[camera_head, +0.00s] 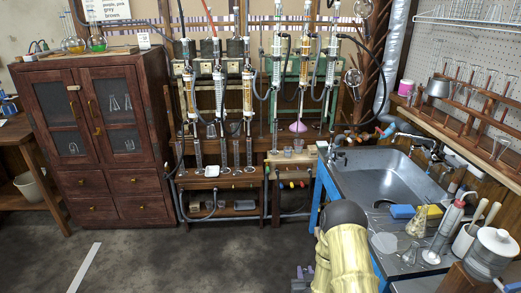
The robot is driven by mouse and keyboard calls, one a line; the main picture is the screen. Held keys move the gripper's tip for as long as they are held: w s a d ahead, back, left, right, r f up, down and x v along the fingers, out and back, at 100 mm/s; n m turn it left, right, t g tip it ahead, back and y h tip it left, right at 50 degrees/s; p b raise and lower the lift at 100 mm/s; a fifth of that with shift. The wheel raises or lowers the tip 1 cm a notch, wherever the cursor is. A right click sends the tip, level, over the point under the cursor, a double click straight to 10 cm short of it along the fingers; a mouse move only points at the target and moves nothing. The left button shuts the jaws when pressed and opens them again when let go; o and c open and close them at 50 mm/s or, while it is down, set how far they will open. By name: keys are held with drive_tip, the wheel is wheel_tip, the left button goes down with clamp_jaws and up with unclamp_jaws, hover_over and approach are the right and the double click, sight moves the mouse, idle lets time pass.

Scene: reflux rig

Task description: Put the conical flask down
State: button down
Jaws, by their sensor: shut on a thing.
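My arm (345,258) is yellow with a dark joint and comes up from the bottom edge, right of centre. Part of my gripper (302,276) shows as a small grey-purple piece left of the arm, low in the picture. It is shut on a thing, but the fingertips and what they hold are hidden. A clear conical flask (416,224) stands on the bench beside the sink, right of my arm and apart from it. A flask with purple liquid (298,127) is under one of the glass columns at the back.
The steel sink (385,172) is at the right. A wooden cabinet (100,145) is left. The floor (190,255) between is clear.

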drive_tip(key=s+r+p, duration=0.3)
drive_tip(key=r+p, duration=0.7)
drive_tip(key=r, duration=0.3)
drive_tip(key=shift+r+p, duration=0.3)
drive_tip(key=shift+r, duration=0.05)
drive_tip(key=shift+s, duration=0.65)
